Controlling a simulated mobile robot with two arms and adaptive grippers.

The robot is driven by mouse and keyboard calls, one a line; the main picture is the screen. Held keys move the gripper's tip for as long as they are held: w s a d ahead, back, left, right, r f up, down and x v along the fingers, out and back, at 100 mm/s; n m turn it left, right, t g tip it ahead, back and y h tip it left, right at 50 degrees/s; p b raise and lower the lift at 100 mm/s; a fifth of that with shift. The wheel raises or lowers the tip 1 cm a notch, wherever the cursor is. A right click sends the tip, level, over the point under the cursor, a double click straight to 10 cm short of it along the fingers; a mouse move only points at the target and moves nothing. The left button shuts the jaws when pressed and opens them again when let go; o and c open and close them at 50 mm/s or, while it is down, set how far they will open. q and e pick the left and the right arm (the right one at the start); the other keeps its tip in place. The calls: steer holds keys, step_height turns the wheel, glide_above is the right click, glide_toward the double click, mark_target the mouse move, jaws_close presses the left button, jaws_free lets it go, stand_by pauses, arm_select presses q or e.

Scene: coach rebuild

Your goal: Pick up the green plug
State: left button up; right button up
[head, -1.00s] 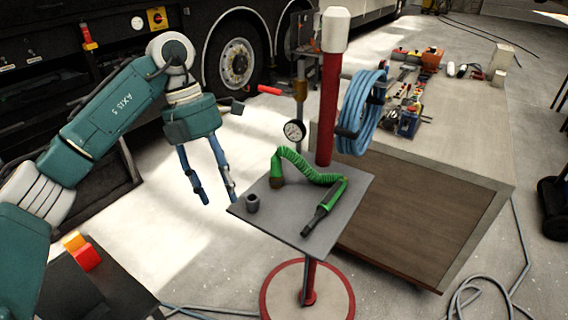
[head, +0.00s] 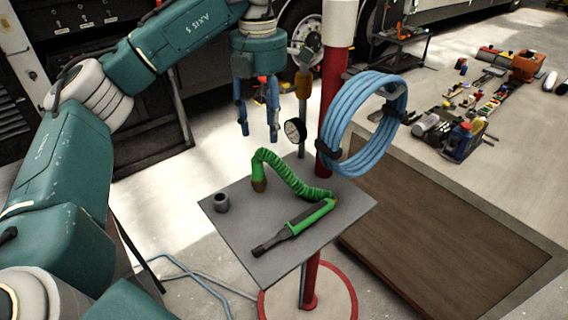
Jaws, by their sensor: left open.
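A green coiled hose (head: 290,176) lies on a small grey tray (head: 232,229) on a red post. Its left end stands up and ends in a dull brass fitting (head: 259,185) near the tray's back edge. Its right end joins a green handle (head: 312,216) with a dark nozzle, lying across the tray's front. I cannot tell for sure which green part is the plug. My left gripper (head: 259,134) points down with its blue fingers apart and empty. In the picture it is just above the hose's upright end, not touching it. My right gripper is not in view.
A small dark cup (head: 221,203) stands at the tray's left corner. The red post (head: 330,100) rises behind the tray, with a round gauge (head: 294,130) and a blue hose coil (head: 365,125) beside it.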

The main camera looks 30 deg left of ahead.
mark_target(256, 159)
arm_select(q)
steer(key=f, duration=0.1)
steer(key=s+a+f, duration=0.1)
steer(key=f, duration=0.2)
steer(key=shift+s+a+f, duration=0.25)
steer(key=shift+a+f, duration=0.1)
steer(key=shift+w+f, duration=0.1)
steer(key=shift+f, duration=0.15)
steer(key=shift+d+f, duration=0.2)
steer(key=shift+f, duration=0.05)
steer(key=f, duration=0.1)
steer(key=f+p, duration=0.2)
steer(key=shift+s+f, duration=0.25)
steer(key=shift+f, duration=0.4)
steer(key=shift+a+f, duration=0.1)
steer(key=shift+f, duration=0.05)
steer(key=shift+w, duration=0.1)
jaws_close()
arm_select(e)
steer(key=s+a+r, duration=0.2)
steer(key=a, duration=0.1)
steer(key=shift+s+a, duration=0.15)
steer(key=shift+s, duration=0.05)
